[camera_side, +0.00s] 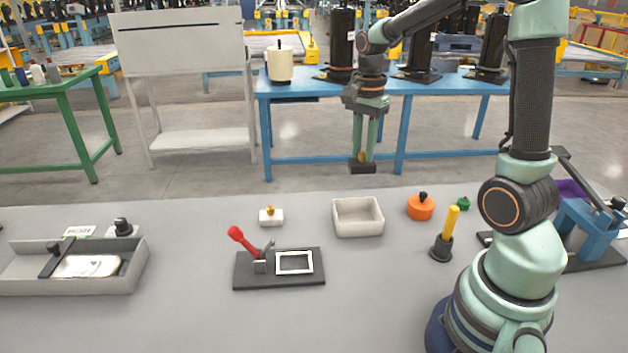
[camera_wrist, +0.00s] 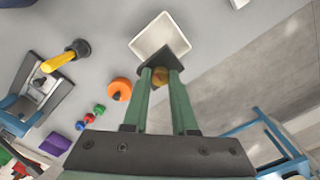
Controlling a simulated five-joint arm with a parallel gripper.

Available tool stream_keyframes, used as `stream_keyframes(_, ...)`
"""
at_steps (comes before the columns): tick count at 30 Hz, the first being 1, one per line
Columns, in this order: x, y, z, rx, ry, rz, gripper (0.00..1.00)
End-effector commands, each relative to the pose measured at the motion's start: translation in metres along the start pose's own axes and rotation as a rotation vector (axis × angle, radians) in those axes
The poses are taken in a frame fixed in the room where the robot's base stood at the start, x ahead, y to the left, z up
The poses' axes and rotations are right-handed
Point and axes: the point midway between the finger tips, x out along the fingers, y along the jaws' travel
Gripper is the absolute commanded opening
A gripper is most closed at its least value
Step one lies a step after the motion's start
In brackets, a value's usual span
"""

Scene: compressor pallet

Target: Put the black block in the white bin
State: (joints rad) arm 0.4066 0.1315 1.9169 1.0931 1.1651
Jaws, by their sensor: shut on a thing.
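The black block (camera_side: 361,167) is held between the fingers of my gripper (camera_side: 365,155), which is shut on it. It hangs in the air above the white bin (camera_side: 358,231) in the side view. In the wrist view, the block (camera_wrist: 162,54) is a dark plate with a round yellowish knob, between the tips of my gripper (camera_wrist: 161,77). The white bin (camera_wrist: 139,48) shows just beyond it, partly covered by the block. The visible part of the bin's inside looks empty.
An orange knobbed piece (camera_side: 421,208) and a black holder with a yellow handle (camera_side: 444,240) stand right of the bin. A dark fixture with a red lever (camera_side: 279,282) is in front left. A small white block with a brass knob (camera_side: 271,216) sits left.

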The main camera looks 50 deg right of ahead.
Motion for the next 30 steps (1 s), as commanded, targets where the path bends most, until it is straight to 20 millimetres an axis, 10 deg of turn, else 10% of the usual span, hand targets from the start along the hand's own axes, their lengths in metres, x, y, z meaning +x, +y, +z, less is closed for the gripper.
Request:
stream_keyframes(12,0.097,0.001,0.001,0.0,-0.002,0.005,0.0)
stream_keyframes(30,0.151,0.0,0.001,0.0,0.0,-0.001,0.0)
